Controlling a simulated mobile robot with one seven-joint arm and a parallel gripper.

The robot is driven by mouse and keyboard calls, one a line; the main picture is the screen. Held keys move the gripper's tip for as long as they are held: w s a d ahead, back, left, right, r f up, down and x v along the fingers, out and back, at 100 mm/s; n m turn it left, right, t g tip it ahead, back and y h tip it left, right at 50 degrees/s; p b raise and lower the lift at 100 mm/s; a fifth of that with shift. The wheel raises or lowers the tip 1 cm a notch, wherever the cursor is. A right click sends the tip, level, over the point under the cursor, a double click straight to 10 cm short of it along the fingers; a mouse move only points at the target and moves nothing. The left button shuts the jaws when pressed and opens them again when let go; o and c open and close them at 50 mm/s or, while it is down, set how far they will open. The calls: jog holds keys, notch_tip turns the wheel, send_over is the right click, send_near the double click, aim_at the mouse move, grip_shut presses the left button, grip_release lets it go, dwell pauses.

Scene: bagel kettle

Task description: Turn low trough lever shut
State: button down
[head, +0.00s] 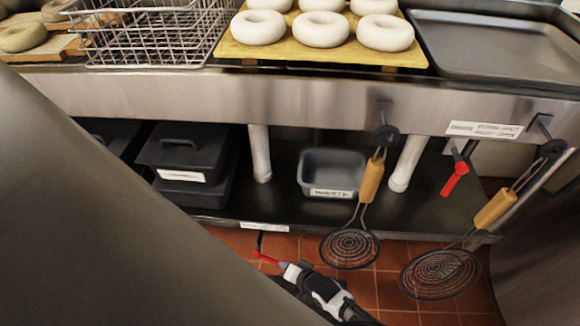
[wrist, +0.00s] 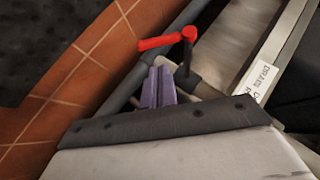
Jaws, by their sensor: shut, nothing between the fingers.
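The low trough lever has a red handle (head: 266,258) on a dark stem, below the front edge of the bottom shelf, near a white label. In the wrist view the red handle (wrist: 158,42) points left from the stem, across a grey pipe. My gripper (head: 283,266) is just right of the handle in the head view. In the wrist view its purple fingers (wrist: 158,88) are together and empty, just below the handle and left of the stem. I cannot tell whether they touch the lever.
A second red lever (head: 455,179) hangs under the counter at right. Two wire skimmers (head: 350,247) (head: 440,272) hang in front of the shelf. Black bins (head: 185,150) and a grey tub (head: 331,172) stand on the shelf. Bagels (head: 323,29) lie on a board above. Tiled floor is below.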

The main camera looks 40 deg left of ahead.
jog(key=b+x, duration=0.1)
jog(key=x, duration=0.5)
jog(key=shift+a+f, duration=0.25)
